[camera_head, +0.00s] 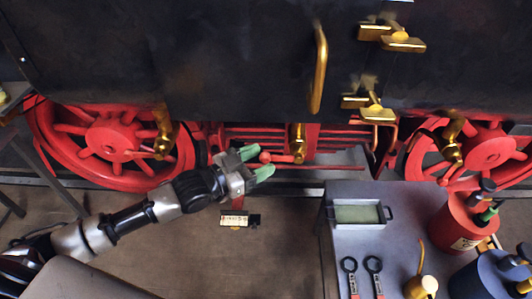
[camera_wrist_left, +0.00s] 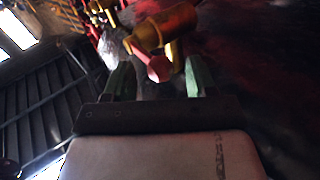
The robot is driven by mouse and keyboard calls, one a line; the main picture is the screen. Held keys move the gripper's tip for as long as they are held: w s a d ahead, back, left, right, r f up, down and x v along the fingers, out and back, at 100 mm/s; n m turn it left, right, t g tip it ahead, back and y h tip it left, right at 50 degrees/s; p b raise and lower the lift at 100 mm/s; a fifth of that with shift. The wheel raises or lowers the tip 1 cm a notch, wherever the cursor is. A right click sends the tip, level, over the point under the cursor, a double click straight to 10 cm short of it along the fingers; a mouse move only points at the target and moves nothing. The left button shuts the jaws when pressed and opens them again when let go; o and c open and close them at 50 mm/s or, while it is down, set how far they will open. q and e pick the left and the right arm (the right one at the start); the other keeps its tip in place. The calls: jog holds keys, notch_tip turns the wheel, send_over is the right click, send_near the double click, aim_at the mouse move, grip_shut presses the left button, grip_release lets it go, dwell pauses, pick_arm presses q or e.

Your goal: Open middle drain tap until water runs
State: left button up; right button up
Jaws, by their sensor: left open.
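The middle drain tap (camera_head: 298,142) is brass and hangs under the black boiler side, between the two red wheels. Its red lever (camera_head: 284,158) points left, roughly level, and ends in a red knob (camera_head: 265,157). No water shows below the tap. My left gripper (camera_head: 261,164) is open, its green fingers pointing right around the knob's end of the lever. In the left wrist view the red knob (camera_wrist_left: 158,69) shows between the spread fingers, with the brass tap body (camera_wrist_left: 168,27) beyond. I cannot tell whether a finger touches the knob. My right gripper is out of view.
Other brass taps hang at the left wheel (camera_head: 162,130) and right wheel (camera_head: 452,140). A grey bench (camera_head: 345,235) at lower right holds a tray (camera_head: 358,214), wrenches, an oil can and a red canister (camera_head: 462,222). A small sign (camera_head: 235,221) lies below my gripper.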

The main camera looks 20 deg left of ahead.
pick_arm(q)
jog(key=shift+x, duration=1.1)
